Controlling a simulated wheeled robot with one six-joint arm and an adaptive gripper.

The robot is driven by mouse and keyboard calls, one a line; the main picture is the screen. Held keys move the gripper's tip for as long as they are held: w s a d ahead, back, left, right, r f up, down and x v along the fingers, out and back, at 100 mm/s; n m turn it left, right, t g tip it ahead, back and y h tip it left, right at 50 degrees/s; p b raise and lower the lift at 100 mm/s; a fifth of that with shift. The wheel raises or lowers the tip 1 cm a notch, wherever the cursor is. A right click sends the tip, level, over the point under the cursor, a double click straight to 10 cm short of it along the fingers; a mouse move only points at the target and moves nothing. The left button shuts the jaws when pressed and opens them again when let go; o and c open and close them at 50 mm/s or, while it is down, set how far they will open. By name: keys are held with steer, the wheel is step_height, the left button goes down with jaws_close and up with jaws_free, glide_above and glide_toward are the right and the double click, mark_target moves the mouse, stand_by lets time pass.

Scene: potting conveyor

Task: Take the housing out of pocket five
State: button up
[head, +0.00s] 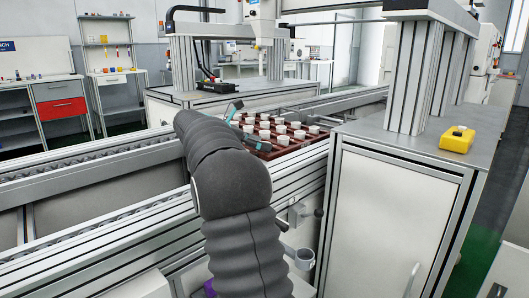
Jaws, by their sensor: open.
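Several white cup-like housings (282,140) stand in rows in a dark red tray (297,149) on the conveyor. No pocket numbers can be read, so I cannot tell which one is pocket five. My gripper (246,126) is at the left side of the tray, at the end of my dark grey arm. Its teal-tipped fingers are apart, and it looks empty. White housings show close beside the fingers. The arm hides the tray's near left part, and I cannot tell the gripper's exact height above the tray.
The conveyor's metal rails (95,157) run across the view. A cabinet (385,225) with a gantry post stands right of the tray, with a yellow box (457,139) on top. A grey cup-shaped holder (304,258) is fixed below the conveyor's front edge.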

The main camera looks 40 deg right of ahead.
steer(key=shift+d+f, duration=0.1)
steer(key=shift+d, duration=0.25)
steer(key=c, duration=0.9)
